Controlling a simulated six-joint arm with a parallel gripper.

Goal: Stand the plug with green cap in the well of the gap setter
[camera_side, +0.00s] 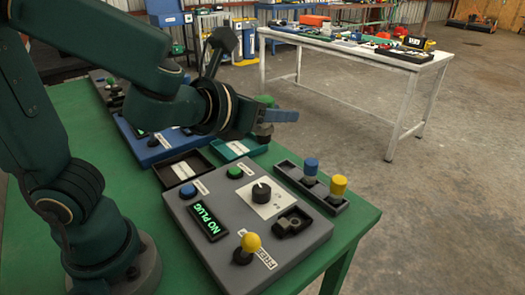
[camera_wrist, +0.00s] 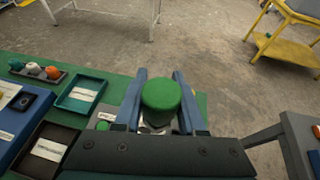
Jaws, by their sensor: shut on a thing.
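The plug with green cap (camera_side: 264,101) is held upright in the air between the fingers of my gripper (camera_side: 277,116). In the wrist view its round green cap (camera_wrist: 161,94) sits between the two blue-grey fingers (camera_wrist: 158,104), with a bit of its metal body below. The gap setter (camera_side: 205,262) seems to be the grey box in front, with a green "NO PLUG" display (camera_side: 208,223), a black dial and a yellow-knobbed lever (camera_side: 248,245). Its dark well block (camera_side: 292,222) is at the right corner, apart from the plug and nearer the camera.
A grey rack (camera_side: 328,200) beside the box holds a blue-capped plug (camera_side: 310,168) and a yellow-capped plug (camera_side: 338,185). A dark tray (camera_side: 182,170) and a teal tray (camera_side: 238,149) lie behind the box. A blue box (camera_side: 150,150) stands farther back.

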